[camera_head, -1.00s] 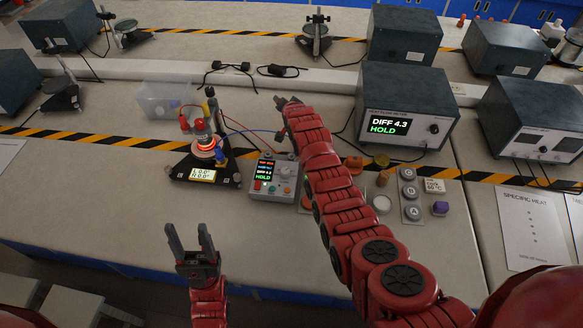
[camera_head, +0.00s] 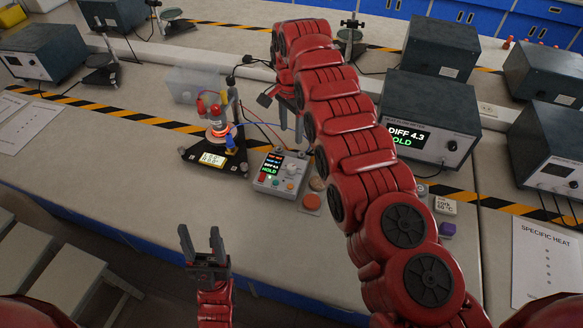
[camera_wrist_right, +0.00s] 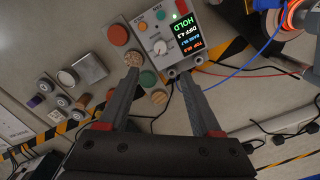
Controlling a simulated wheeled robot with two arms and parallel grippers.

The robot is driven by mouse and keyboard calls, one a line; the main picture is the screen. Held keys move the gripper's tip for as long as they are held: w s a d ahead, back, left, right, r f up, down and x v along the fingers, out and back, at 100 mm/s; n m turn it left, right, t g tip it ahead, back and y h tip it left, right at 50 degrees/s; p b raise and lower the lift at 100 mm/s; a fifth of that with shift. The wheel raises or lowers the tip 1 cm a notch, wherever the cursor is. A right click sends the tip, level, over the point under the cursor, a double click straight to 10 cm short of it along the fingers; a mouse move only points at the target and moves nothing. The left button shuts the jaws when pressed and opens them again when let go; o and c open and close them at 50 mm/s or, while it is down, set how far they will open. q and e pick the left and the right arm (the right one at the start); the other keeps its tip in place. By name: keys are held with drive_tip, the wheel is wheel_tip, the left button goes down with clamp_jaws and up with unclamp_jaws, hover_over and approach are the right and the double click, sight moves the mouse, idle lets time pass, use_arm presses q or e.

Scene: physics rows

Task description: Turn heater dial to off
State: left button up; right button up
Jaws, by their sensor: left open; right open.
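The heater control box (camera_head: 268,186) stands on the bench, with a small lit screen reading HOLD and a pale round dial (camera_head: 291,169) at its right side. In the right wrist view the dial (camera_wrist_right: 160,47) shows on the box's face (camera_wrist_right: 146,28), between coloured buttons. My right gripper (camera_head: 290,120) is open and points down behind the box. In its wrist view its two fingertips (camera_wrist_right: 158,75) are apart, with the dial beyond the gap between them; contact is not visible. My left gripper (camera_head: 201,240) is open and empty in front of the bench.
A coil stand (camera_head: 219,140) with wires stands left of the box. A larger meter (camera_head: 430,120) stands at the right, partly behind my right arm. The bench front is clear.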

drive_tip(key=b, duration=0.6)
hover_over(291, 166)
wheel_tip(291, 166, down, 7)
drive_tip(key=shift+s+f, duration=0.1)
drive_tip(key=shift+s, duration=0.05)
wheel_tip(291, 166, down, 8)
drive_tip(key=shift+d+r, duration=0.1)
drive_tip(key=shift+r, duration=0.15)
drive_tip(key=shift+c, duration=0.2)
clamp_jaws()
